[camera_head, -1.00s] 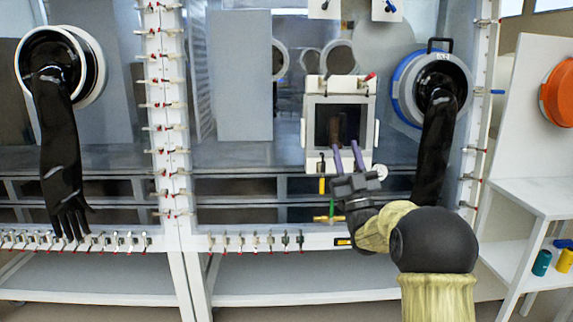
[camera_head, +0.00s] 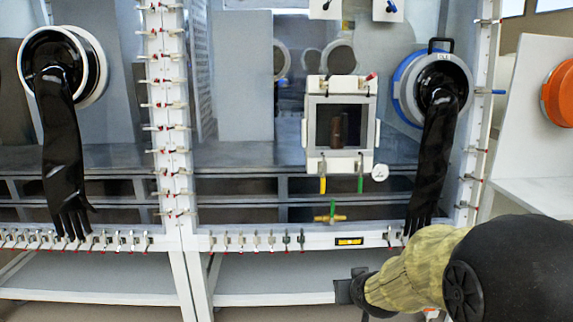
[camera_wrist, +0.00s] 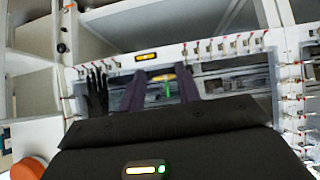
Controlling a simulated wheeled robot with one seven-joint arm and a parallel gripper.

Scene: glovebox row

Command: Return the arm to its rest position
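My gripper (camera_wrist: 162,77) shows its two purple fingers spread apart in the wrist view, with nothing held between them. In the head view its dark body (camera_head: 346,290) is low, below the glovebox's white bottom rail, and its fingers cannot be made out there. My forearm and black elbow reach in from the lower right corner. A small white-framed chamber (camera_head: 312,112) is on the glovebox front, above and clear of my gripper. A brown cylindrical object (camera_head: 338,130) stands inside it.
Black gloves hang from the left port (camera_head: 62,150) and the blue-ringed right port (camera_head: 432,150). A brass valve with a green handle (camera_head: 330,217) sits above the bottom rail (camera_head: 270,238). A white shelf unit with an orange port cover (camera_head: 560,92) stands at right.

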